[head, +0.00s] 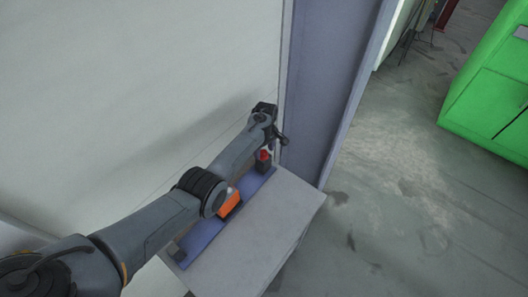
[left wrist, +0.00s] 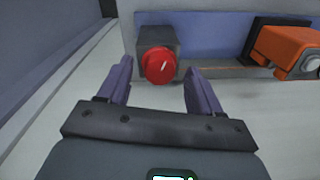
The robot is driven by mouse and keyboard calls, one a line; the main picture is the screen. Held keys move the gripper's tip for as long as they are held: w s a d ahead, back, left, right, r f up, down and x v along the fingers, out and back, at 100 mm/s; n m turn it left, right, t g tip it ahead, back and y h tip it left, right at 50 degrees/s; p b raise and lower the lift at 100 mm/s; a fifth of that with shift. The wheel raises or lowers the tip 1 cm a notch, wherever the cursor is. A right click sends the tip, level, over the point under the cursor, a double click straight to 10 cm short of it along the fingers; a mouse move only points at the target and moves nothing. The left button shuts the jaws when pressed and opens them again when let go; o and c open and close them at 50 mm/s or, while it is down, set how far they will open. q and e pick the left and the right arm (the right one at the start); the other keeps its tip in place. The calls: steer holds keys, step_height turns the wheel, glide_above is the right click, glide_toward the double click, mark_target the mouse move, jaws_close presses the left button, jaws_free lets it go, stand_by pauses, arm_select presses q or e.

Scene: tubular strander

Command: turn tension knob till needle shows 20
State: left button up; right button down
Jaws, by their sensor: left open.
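The knob also shows in the head view (head: 264,155), just below my left gripper (head: 275,141). My left gripper is open, its two fingers on either side of the knob in the left wrist view, with visible gaps. Whether the fingertips reach around the knob's depth I cannot tell. An orange unit (left wrist: 285,46) stands to the right, with a pale round face (left wrist: 311,64) cut by the frame edge. No needle can be read. My right gripper is out of view.
Knob and orange unit (head: 229,204) sit along a blue strip (head: 204,238) on a pale grey box (head: 262,232). A pale wall (head: 140,90) and a grey-blue post (head: 325,80) stand close behind. The floor to the right is open, up to a green cabinet (head: 490,95).

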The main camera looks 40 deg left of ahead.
arm_select(q)
steer(key=shift+f, duration=0.5)
steer(key=c, duration=1.1)
steer(key=shift+o, duration=0.2)
steer(key=shift+r+m+p, duration=0.15)
steer(key=shift+m+p, duration=0.3)
steer(key=shift+m, duration=0.45)
steer(key=m, duration=0.2)
steer(key=shift+m+p, duration=0.3)
steer(key=shift+m, duration=0.1)
steer(key=o, duration=1.1)
steer(key=shift+c, duration=0.2)
